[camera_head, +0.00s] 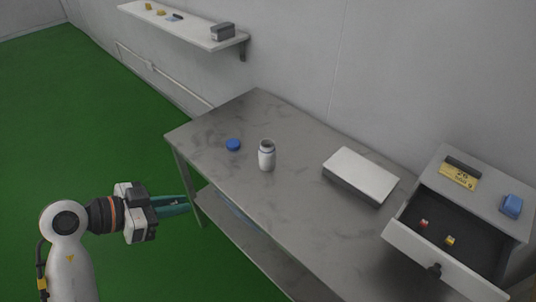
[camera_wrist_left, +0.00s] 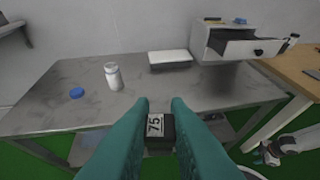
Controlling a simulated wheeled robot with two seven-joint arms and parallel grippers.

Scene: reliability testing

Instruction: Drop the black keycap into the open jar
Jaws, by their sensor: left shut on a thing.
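My left gripper (camera_head: 188,204) comes in from the left, off the table's near left side. In the left wrist view, its teal fingers (camera_wrist_left: 158,125) are shut on a small black piece with a white face marked "75", which looks like the black keycap (camera_wrist_left: 168,127). The head view does not show the piece clearly. The open white jar (camera_head: 267,157) stands upright on the grey table, to the right of and beyond the gripper; it also shows in the left wrist view (camera_wrist_left: 113,78). The blue lid (camera_head: 233,145) lies left of the jar.
A flat white box (camera_head: 361,176) lies on the grey table (camera_head: 300,205), right of the jar. A drawer unit at right has its drawer (camera_head: 400,244) open, with small red and yellow pieces inside. A wall shelf (camera_head: 185,27) holds small items.

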